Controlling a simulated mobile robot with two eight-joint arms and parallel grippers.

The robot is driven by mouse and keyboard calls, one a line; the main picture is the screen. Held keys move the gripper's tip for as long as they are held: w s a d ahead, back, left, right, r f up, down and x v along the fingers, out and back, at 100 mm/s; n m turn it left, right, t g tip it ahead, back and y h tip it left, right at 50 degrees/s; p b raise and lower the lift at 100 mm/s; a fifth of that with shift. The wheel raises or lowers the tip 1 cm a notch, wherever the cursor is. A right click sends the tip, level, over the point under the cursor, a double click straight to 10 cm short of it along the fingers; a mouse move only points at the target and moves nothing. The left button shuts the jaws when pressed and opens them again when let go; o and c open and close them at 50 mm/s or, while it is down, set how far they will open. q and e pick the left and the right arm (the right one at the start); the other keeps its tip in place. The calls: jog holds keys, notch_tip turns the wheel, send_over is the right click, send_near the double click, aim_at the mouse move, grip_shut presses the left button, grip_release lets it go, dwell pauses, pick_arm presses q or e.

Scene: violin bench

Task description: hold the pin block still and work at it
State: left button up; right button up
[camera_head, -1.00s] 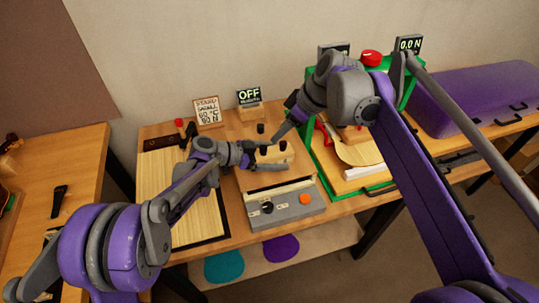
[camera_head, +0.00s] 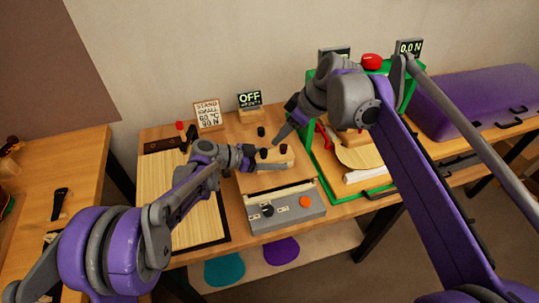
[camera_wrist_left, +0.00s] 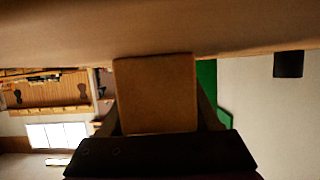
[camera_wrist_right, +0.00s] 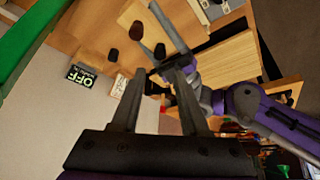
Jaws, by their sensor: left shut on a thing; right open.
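The pin block (camera_head: 272,162) is a pale wooden block with dark round pegs on top, in the middle of the bench. My left gripper (camera_head: 252,157) reaches its left end and is shut on it. In the left wrist view, a brown wooden block face (camera_wrist_left: 155,95) fills the gap between the fingers. My right gripper (camera_head: 283,130) is open, above and behind the block, apart from it. The right wrist view shows its two fingers (camera_wrist_right: 157,78) empty, with my left gripper's fingers and dark pegs beyond.
A grey box (camera_head: 285,212) with a black knob and orange button stands in front of the block. A display reading OFF (camera_head: 250,99) and a notice card (camera_head: 208,114) stand behind. A green frame (camera_head: 315,165) is at right, a pale board (camera_head: 180,195) at left.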

aim_at(264, 151)
jog(key=shift+g+h, duration=0.3)
jog(key=shift+h, duration=0.3)
jog(key=x, duration=0.3)
jog(key=a+x, duration=0.1)
jog(key=x, duration=0.5)
jog(key=shift+w+a, duration=0.25)
jog(key=shift+w, duration=0.15)
grip_shut()
